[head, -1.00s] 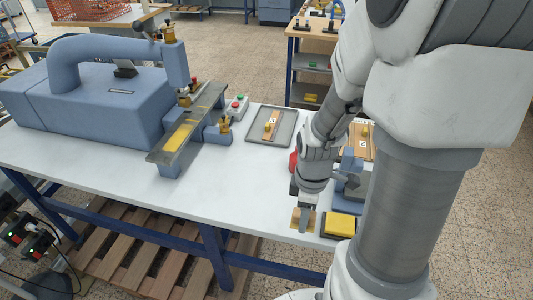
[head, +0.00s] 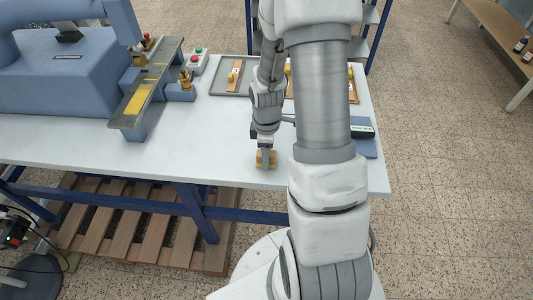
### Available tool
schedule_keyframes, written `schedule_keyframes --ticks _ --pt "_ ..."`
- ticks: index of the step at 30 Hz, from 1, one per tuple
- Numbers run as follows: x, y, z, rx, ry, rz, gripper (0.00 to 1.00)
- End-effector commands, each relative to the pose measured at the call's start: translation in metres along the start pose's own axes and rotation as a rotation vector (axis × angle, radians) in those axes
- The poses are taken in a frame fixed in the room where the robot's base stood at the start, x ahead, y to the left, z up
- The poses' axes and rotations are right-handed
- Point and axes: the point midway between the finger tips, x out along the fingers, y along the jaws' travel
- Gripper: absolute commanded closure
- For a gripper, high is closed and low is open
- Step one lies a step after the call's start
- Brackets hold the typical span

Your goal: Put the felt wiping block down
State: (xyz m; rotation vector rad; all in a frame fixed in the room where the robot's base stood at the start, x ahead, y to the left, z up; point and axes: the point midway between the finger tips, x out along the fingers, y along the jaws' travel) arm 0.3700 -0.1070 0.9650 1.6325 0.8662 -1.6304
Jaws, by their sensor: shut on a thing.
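My gripper (head: 266,153) points down near the front edge of the white table (head: 210,150), left of my own arm's thick links. It is shut on the felt wiping block (head: 260,161), a small tan-yellow block whose sides stick out left and right of the fingers. The block appears just over or on the table top; whether its underside touches cannot be told. My arm hides the table to the right of it.
The blue stamping press (head: 60,75) with its long rail (head: 147,85) stands at left. A grey tray (head: 217,90) with a wooden piece lies at the back, beside a green-and-red button box (head: 197,62). A blue pad (head: 366,149) lies at right. Table left of the gripper is clear.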

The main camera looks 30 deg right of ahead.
Motion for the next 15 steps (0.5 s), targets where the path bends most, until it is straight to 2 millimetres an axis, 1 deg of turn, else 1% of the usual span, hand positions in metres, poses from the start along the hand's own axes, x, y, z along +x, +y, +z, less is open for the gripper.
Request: schedule_keyframes --ticks 3,9,13,14,15 --pt "0.0037 0.0 0.0 0.0 0.0 0.0 0.89" --pt "0.0036 0.0001 0.0 0.0 0.0 0.001 0.89" --pt "0.0082 0.0 0.0 0.0 0.0 0.001 0.89" --pt "0.0079 0.0 0.0 0.0 0.0 0.001 0.43" --pt "0.0068 0.0 0.0 0.0 0.0 0.001 0.36"
